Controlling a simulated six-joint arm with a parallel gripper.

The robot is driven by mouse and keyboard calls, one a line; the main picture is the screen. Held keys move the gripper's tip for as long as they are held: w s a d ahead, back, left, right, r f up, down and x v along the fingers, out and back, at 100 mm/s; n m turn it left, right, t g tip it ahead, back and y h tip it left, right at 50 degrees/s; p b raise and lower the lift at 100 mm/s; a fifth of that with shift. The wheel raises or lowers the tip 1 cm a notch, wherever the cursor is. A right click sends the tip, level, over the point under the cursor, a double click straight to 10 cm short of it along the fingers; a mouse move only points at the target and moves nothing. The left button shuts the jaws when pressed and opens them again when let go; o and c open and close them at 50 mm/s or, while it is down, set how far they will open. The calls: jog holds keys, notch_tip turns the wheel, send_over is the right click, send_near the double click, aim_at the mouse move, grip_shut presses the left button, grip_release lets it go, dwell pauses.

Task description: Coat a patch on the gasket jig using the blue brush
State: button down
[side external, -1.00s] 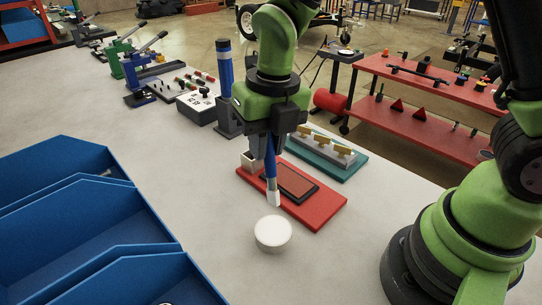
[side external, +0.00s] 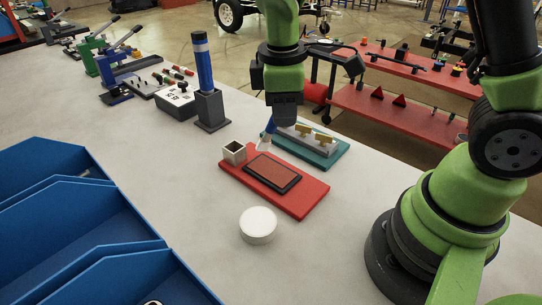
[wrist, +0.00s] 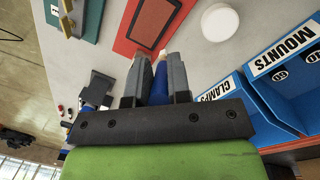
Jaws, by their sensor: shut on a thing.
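My gripper (side external: 272,117) is shut on the blue brush (side external: 270,126), which points down at a tilt with its white tip (side external: 263,143) lowest. In the side view the tip shows near the far edge of the red jig (side external: 312,188); its exact height is unclear. The jig carries a dark-framed brown patch (side external: 272,172) and a small open grey box (side external: 234,152) at its left end. In the wrist view the brush (wrist: 159,82) lies between my fingers, its tip overlapping the jig's red edge beside the patch (wrist: 152,18).
A white round puck (side external: 258,224) stands in front of the jig. A teal-based fixture (side external: 330,156) is close behind it. A blue cylinder (side external: 203,65) stands upright in a dark holder to the left. Blue bins (side external: 75,225) fill the front left.

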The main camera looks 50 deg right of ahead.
jog(key=s+r+m+g+h, duration=0.1)
jog(key=s+r+m, duration=0.2)
jog(key=s+m, duration=0.3)
jog(key=shift+m, duration=0.6)
jog(key=shift+w+d+f, duration=0.1)
jog(key=shift+w+f, duration=0.15)
jog(key=shift+f, duration=0.4)
jog(key=shift+w+a+f, duration=0.1)
jog(key=shift+w+f, duration=0.15)
jog(key=shift+f, duration=0.45)
jog(key=shift+w+d+f, duration=0.1)
jog(key=shift+w+f, duration=0.15)
jog(key=shift+f, duration=0.4)
jog(key=shift+r, duration=0.1)
